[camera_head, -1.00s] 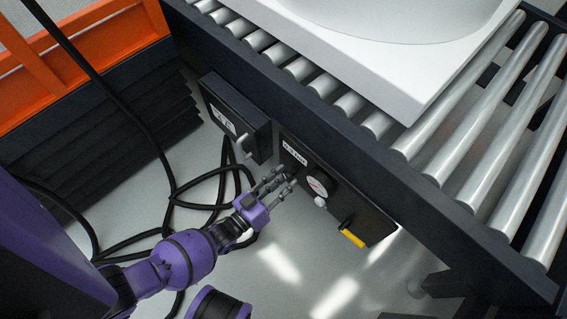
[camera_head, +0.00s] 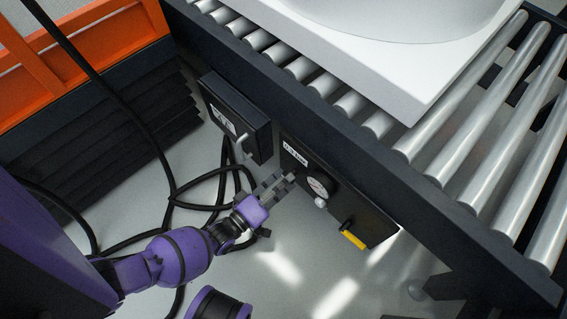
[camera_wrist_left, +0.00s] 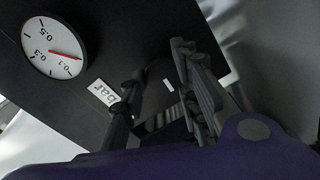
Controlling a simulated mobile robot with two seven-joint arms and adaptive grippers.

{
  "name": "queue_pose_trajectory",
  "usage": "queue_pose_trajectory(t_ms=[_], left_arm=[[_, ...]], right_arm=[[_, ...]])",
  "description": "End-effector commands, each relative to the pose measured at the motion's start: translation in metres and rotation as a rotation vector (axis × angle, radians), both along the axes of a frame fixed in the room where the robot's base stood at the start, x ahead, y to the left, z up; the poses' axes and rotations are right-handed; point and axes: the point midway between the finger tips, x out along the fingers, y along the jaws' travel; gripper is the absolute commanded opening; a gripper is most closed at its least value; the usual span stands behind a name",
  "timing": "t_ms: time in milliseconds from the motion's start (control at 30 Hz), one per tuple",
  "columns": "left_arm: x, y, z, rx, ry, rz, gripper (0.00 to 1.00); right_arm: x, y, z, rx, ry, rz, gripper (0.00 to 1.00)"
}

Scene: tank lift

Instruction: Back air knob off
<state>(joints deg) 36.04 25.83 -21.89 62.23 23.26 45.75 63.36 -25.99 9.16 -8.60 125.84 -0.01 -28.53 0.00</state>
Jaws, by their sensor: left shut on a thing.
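The dark air panel (camera_head: 367,215) is fixed to the side of the conveyor frame. It carries a round white gauge (camera_head: 318,186), a small pale fitting (camera_head: 321,202) and a yellow-handled valve (camera_head: 353,239). My left gripper (camera_head: 284,181) is at the panel's left end, beside the gauge. In the left wrist view its fingers (camera_wrist_left: 160,72) are shut on a black knob (camera_wrist_left: 160,92) with a short white mark. In the head view the fingers hide the knob. The gauge (camera_wrist_left: 54,47) has a red needle near its 0.1 mark. My right gripper is not in view.
A second dark box (camera_head: 237,118) with a grey handle hangs left of the panel. Black cables (camera_head: 197,207) loop on the floor below it. Steel rollers (camera_head: 480,150) and a white tank (camera_head: 400,60) lie above. An orange frame (camera_head: 100,45) stands at upper left.

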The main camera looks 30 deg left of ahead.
Motion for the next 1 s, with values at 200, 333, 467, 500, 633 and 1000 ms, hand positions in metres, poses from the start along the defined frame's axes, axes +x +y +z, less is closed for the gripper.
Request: queue_pose_trajectory(t_ms=[200, 333, 467, 500, 633, 1000], left_arm=[[-0.0041, -0.004, -0.0001, -0.146, 0.052, -0.008, 0.03], [-0.0038, -0.0035, 0.0004, -0.208, 0.073, -0.008, 0.03], [-0.0038, -0.0034, 0.0007, -0.251, 0.088, -0.009, 0.03], [-0.0037, -0.0036, 0.0009, -0.259, 0.091, -0.009, 0.03], [-0.0038, -0.0038, 0.0011, -0.281, 0.098, -0.009, 0.03], [-0.0037, -0.0043, 0.0019, -0.29, 0.099, -0.01, 0.03]], right_arm=[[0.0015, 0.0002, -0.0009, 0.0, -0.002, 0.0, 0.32], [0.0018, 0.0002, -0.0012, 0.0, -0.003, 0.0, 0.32], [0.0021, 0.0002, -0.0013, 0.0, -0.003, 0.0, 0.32], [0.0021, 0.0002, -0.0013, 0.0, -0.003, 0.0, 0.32], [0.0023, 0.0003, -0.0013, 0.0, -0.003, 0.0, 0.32], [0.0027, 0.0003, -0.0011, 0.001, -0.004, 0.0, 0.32]])
